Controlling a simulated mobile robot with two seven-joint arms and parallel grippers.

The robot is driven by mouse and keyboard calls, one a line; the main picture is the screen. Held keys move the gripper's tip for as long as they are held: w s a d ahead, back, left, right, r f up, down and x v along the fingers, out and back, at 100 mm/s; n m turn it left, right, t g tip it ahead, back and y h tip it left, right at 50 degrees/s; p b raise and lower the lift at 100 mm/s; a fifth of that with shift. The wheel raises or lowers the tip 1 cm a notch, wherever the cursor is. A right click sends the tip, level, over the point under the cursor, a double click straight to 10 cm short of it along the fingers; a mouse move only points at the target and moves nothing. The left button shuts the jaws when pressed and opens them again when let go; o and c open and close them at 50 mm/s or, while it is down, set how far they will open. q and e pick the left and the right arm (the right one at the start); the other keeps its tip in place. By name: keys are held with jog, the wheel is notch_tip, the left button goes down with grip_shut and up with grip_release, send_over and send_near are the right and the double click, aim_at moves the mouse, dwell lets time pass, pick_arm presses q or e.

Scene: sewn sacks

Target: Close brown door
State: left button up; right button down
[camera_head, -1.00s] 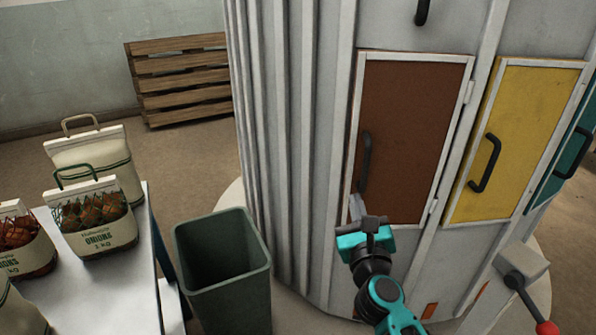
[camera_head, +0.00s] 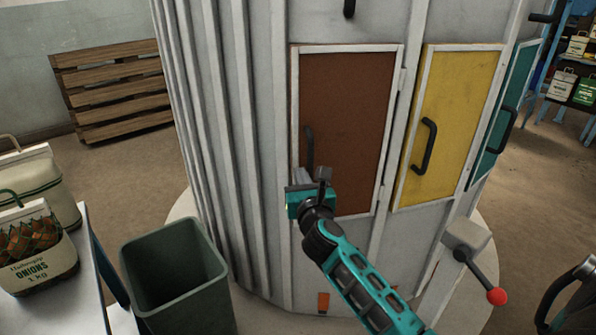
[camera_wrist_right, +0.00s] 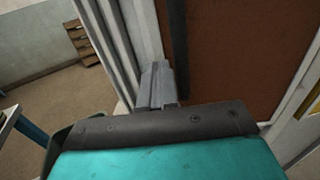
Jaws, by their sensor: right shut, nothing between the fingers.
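The brown door (camera_head: 350,110) is a panel with a pale metal frame on the ribbed grey silo (camera_head: 225,130). It looks flush or nearly flush with the wall; I cannot tell whether a small gap remains. Its black handle (camera_head: 309,150) is on the left side and its hinges are on the right. My right gripper (camera_head: 310,177) is shut and empty at the door's lower left, just below the handle. In the right wrist view its grey fingers (camera_wrist_right: 157,87) point at the door's left edge, beside the brown panel (camera_wrist_right: 235,50). Contact is unclear.
A yellow door (camera_head: 445,115) and a teal door (camera_head: 505,115) are to the right. A red-knobbed lever (camera_head: 495,296) sticks out below them. A green bin (camera_head: 175,270) stands left of the silo, beside a table with onion sacks (camera_head: 35,250). A wooden pallet (camera_head: 110,95) leans behind.

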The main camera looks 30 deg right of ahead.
aim_at(296, 163)
jog(key=x, duration=0.3)
pick_arm(q)
jog(key=shift+d, duration=0.2)
pick_arm(e)
jog(key=shift+w, duration=0.25)
pick_arm(q)
jog(key=shift+w, duration=0.1)
jog(key=shift+b, duration=0.35)
pick_arm(e)
jog(key=shift+w+d, duration=0.1)
